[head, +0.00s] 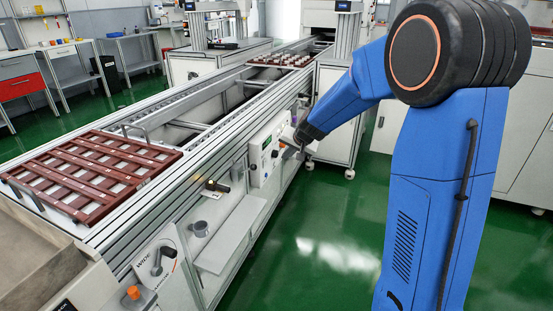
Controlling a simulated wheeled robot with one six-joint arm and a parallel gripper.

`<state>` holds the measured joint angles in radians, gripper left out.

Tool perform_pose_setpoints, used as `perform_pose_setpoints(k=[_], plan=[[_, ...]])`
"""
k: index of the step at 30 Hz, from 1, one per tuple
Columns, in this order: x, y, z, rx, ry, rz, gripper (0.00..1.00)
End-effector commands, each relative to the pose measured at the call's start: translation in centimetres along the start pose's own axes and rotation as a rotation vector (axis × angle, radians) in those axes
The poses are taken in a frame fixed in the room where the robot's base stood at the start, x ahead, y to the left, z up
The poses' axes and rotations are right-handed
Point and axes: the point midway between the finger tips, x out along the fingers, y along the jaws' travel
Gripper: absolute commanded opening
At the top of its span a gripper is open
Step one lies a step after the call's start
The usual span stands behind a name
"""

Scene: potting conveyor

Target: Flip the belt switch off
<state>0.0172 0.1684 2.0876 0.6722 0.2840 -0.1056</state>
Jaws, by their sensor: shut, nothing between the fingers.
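The white control panel (262,163) on the conveyor's side has a small green display and dark knobs. My gripper (288,143) is at the panel's right part, shut, with its tips close to the panel face. I cannot tell whether it touches anything there.
The conveyor (205,150) runs from front left to the back. A brown tray (90,178) lies on it, and another tray (283,60) is farther along. An orange knob (133,293) and a ledge (232,235) jut out in front. The green floor at right is clear.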

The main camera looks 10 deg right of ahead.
Motion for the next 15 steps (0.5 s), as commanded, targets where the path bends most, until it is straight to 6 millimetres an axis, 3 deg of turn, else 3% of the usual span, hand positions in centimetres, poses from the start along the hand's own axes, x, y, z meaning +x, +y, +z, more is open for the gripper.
perform_pose_setpoints(k=[15], plan=[[6.8, 0.0, 0.1, 0.001, -0.002, 0.001, 0.0]])
